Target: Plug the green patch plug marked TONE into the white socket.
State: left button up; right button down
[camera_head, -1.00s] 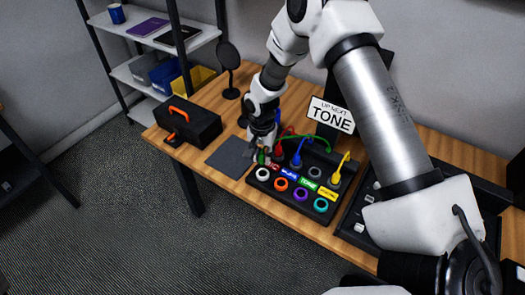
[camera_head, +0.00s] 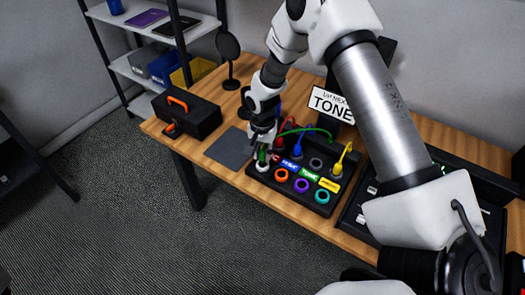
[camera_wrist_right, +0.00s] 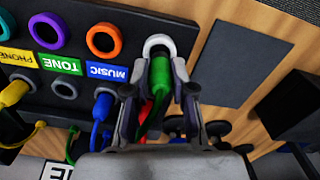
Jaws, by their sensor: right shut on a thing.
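My right gripper (camera_head: 262,144) is shut on the green plug (camera_head: 262,155), which points down at the patch panel's front left corner. The plug also shows between the fingers in the right wrist view (camera_wrist_right: 160,76). The white socket (camera_wrist_right: 158,43) is a white ring at the end of its row. The green plug's tip is at the ring's opening and overlaps it; how deep it sits I cannot tell. In the head view the plug partly covers the white socket (camera_head: 263,168). A green label (camera_head: 309,174) reads TONE. My left gripper is not in view.
Orange (camera_head: 281,175), purple (camera_head: 301,185) and teal (camera_head: 322,196) sockets sit beside the white one. Blue (camera_head: 297,148) and yellow (camera_head: 341,160) plugs stand behind. A sign (camera_head: 331,104) reads TONE. A grey mat (camera_head: 230,148) and black toolbox (camera_head: 187,118) lie left.

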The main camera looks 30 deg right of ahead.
jog(key=shift+f, duration=0.25)
dwell(0.5)
jog(key=shift+p, duration=0.45)
jog(key=shift+f, duration=0.8)
dwell(0.8)
jog(key=shift+c, duration=2)
grip_release()
notch_tip(320, 180, up, 7)
jog(key=p, duration=0.6)
jog(key=shift+r, duration=0.1)
